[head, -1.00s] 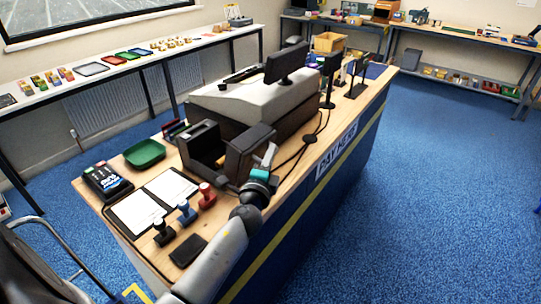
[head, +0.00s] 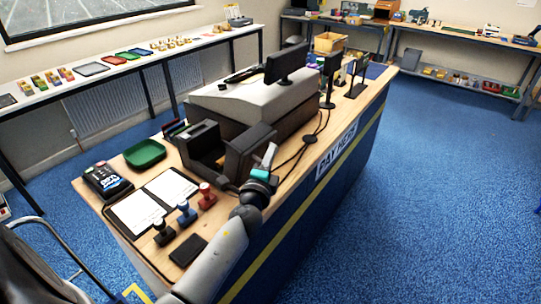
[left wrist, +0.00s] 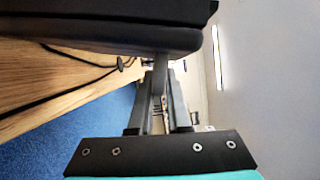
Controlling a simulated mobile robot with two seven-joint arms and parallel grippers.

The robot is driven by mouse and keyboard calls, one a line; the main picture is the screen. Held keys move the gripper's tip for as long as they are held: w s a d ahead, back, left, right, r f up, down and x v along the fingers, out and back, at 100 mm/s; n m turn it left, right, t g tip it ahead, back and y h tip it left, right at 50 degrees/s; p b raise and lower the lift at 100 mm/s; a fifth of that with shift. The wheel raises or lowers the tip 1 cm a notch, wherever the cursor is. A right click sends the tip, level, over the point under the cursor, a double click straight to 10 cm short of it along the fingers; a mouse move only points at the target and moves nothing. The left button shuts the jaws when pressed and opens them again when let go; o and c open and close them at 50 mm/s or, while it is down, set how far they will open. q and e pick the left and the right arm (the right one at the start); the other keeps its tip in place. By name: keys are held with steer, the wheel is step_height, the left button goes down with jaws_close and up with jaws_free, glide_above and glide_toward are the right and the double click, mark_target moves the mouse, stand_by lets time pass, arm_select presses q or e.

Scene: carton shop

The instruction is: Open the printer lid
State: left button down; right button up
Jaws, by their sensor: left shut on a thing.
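The printer (head: 203,148) is a dark box on the wooden counter, behind the stamps. Its lid (head: 247,149) is a dark brown-black block standing up at the printer's right side, with an open gap between it and the box. My left gripper (head: 269,156), with a teal band, is at the lid's right side. In the left wrist view, the lid (left wrist: 120,35) fills the top. There the left gripper's fingers (left wrist: 160,85) close together just under it, on its edge; the exact contact is partly hidden. My right gripper is not in view.
A till (head: 255,95) with a screen (head: 286,63) stands behind the printer. In front are several stamps (head: 186,211), an open book (head: 152,200), a card terminal (head: 107,180) and a green tray (head: 145,153). Black cables (head: 305,140) lie on the counter right of the lid.

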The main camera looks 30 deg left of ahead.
mark_target(259, 138)
arm_select(q)
steer(key=shift+f, duration=0.1)
stand_by(0.3)
steer(key=a+r+n+g+p, duration=0.1)
steer(key=a+r+n+p, duration=0.1)
steer(key=p, duration=0.3)
steer(key=shift+a+r+p, duration=0.15)
steer(key=shift+r+p, duration=0.15)
steer(key=shift+r, duration=0.1)
steer(key=shift+w+a+r+n+p, duration=0.1)
steer(key=shift+a+r+n+p, duration=0.05)
steer(key=shift+a+n+p, duration=0.15)
steer(key=shift+a+r, duration=0.25)
steer(key=shift+a, duration=0.25)
steer(key=c, duration=0.9)
jaws_free()
steer(key=v, duration=1.5)
steer(key=shift+r, duration=0.15)
